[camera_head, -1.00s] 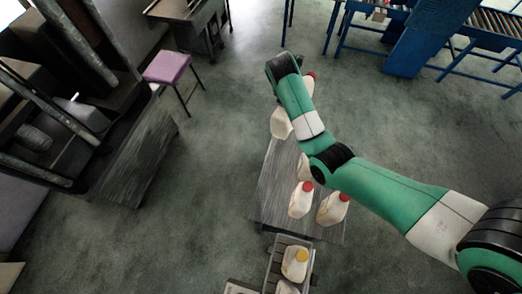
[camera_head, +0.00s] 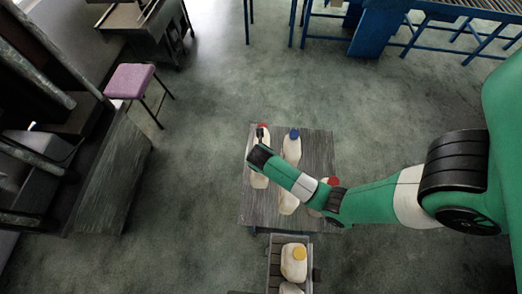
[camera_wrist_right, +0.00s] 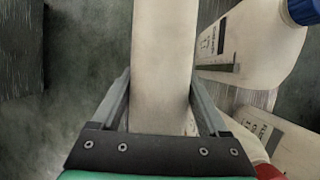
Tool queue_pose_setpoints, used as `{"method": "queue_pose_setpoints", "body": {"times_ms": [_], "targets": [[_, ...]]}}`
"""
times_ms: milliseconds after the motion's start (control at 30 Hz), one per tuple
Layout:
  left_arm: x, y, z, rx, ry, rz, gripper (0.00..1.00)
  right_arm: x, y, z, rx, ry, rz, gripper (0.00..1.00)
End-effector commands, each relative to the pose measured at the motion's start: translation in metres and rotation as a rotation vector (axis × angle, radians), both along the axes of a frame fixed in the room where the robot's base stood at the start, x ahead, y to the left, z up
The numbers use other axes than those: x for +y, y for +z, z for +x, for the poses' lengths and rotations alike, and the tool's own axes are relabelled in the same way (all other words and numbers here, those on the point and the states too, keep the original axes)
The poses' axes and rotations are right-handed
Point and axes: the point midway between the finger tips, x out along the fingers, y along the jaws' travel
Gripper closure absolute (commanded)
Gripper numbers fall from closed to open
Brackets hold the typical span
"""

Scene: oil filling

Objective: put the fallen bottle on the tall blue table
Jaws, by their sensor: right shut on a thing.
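In the right wrist view, my right gripper (camera_wrist_right: 161,85) is shut on a pale bottle (camera_wrist_right: 164,50), whose body lies between both fingers. In the head view, this gripper is largely hidden by its own wrist, above the left part of a grey wooden table. A white bottle with a red cap (camera_head: 259,179) shows partly beneath that wrist. A bottle with a blue cap (camera_head: 291,150) is just to its right. I cannot tell from the views which bottle is the fallen one. Blue-framed furniture (camera_head: 376,34) stands at the top. My left gripper is out of view.
The grey wooden table (camera_head: 318,150) also bears another pale bottle (camera_head: 287,204) and a red-capped one (camera_head: 331,183), partly behind my arm. A crate (camera_head: 273,270) with a yellow-capped bottle (camera_head: 293,265) is below it. A purple stool (camera_head: 130,81) stands left. The floor towards the blue furniture is clear.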

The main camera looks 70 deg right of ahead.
Motion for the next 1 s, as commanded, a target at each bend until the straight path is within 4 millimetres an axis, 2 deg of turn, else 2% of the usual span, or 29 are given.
{"method": "queue_pose_setpoints", "body": {"times_ms": [167,400,633,800,1000], "targets": [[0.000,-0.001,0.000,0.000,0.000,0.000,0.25,0.002,-0.006,-0.003,-0.001,0.003,0.000,0.87],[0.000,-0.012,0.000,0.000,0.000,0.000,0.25,0.002,-0.053,-0.003,0.002,0.002,0.001,0.87],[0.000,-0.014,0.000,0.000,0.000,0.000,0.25,0.001,-0.065,-0.002,-0.001,0.003,0.000,0.87],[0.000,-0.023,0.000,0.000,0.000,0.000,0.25,0.001,-0.096,-0.003,0.001,0.003,0.001,0.87],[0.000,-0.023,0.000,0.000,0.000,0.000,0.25,0.001,-0.102,-0.002,-0.002,0.002,0.001,0.87]]}}
